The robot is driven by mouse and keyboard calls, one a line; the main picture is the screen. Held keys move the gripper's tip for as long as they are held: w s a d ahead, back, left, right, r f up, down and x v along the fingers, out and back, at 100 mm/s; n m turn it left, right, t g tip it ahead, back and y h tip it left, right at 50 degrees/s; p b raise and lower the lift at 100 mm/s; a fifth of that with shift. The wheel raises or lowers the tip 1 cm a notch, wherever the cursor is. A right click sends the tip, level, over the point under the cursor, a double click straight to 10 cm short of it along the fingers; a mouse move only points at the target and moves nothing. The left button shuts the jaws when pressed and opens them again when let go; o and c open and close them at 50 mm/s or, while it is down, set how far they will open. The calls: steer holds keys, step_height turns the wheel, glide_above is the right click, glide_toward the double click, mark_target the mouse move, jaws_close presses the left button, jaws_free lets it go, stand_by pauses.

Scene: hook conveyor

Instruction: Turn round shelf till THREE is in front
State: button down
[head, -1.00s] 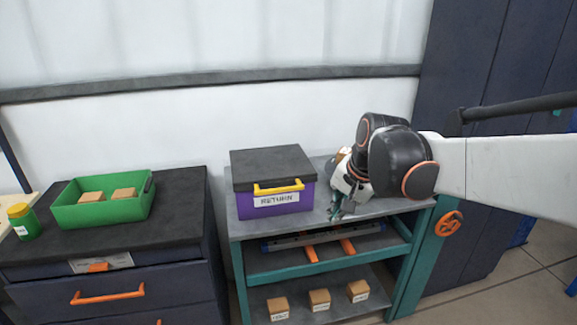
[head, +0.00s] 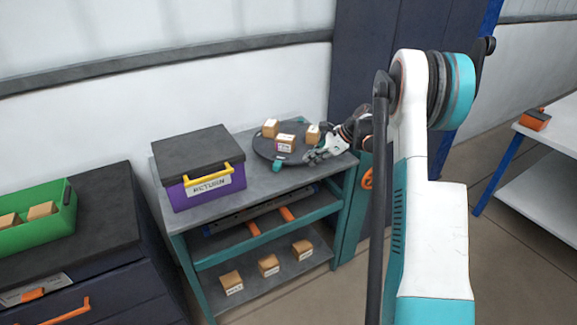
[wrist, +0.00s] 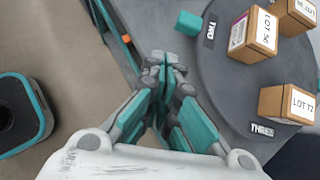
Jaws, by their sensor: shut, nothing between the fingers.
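The round shelf (head: 262,149) is a dark disc on the grey bench top, right of the purple box. It carries small cardboard boxes. In the wrist view the disc (wrist: 218,75) has a TWO label (wrist: 211,31) beside a teal block (wrist: 188,24) at its rim. The block also shows at the front in the head view (head: 277,167). The THREE label (wrist: 262,129) is further round, on the right side, by the LOT 72 box (wrist: 285,103). My gripper (head: 309,158) is shut and empty by the disc's right front rim; its fingertips show in the wrist view (wrist: 165,66). Contact is unclear.
The purple RETURN box (head: 205,188) with a dark lid stands left of the disc. Boxes (head: 268,265) sit on the lower shelf. A green bin (head: 45,228) is far left; a white table (head: 545,150) is far right.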

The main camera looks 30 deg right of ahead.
steer(key=shift+m, duration=0.7)
steer(key=w+f, duration=0.1)
steer(key=f, duration=0.2)
steer(key=w+a+f+b, duration=0.1)
steer(key=w+f, duration=0.1)
steer(key=f, duration=0.1)
steer(key=w+a+f, duration=0.1)
steer(key=w+f, duration=0.1)
steer(key=shift+f+b, duration=0.35)
steer(key=shift+f, duration=0.05)
steer(key=shift+w+a+f+b, duration=0.1)
steer(key=shift+w+a+b, duration=0.2)
steer(key=shift+w+a, duration=1.15)
steer(key=shift+a, duration=0.15)
